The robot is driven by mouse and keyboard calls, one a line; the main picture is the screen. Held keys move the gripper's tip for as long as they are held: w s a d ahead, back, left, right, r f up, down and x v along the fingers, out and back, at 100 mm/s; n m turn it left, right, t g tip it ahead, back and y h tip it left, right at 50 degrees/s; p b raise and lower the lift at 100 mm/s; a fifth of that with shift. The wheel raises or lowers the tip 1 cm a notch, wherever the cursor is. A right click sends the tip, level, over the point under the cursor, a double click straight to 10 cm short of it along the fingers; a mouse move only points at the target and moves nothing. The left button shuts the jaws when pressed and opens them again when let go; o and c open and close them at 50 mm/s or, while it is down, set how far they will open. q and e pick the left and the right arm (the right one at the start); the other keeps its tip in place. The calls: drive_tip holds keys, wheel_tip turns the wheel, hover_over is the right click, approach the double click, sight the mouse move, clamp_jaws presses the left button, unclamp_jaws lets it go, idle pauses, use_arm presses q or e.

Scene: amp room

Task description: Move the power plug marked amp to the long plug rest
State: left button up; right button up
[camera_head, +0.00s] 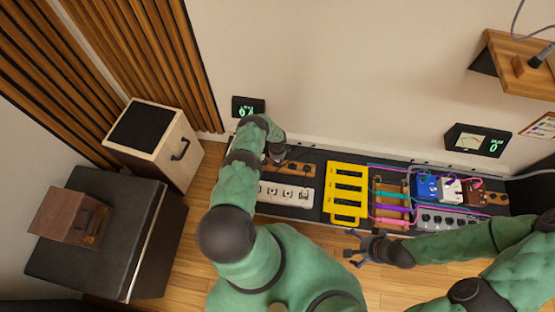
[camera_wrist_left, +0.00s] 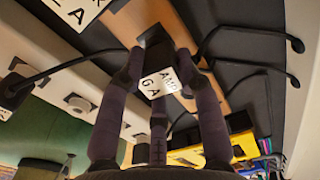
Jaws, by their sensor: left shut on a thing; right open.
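In the head view my gripper hides this plug. A long wooden rest (camera_head: 299,169) lies behind the white power strip (camera_head: 288,194). In the left wrist view the wooden rest (camera_wrist_left: 139,18) is right behind the held plug; I cannot tell whether they touch. My right gripper (camera_head: 360,249) is open and empty in front of the board.
Other black plugs with white labels (camera_wrist_left: 76,10) and black cables lie around the held plug. A yellow rack (camera_head: 346,190), coloured cables and pedals (camera_head: 427,187) fill the board's right side. A small display (camera_head: 248,106) stands behind my left gripper. A wooden box (camera_head: 153,145) stands left.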

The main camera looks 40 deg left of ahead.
use_arm(q)
drive_tip(key=o, duration=1.2)
drive_tip(key=shift+o, duration=0.2)
drive_tip(key=shift+r, duration=0.1)
wheel_tip(320, 180, up, 12)
idle(0.6)
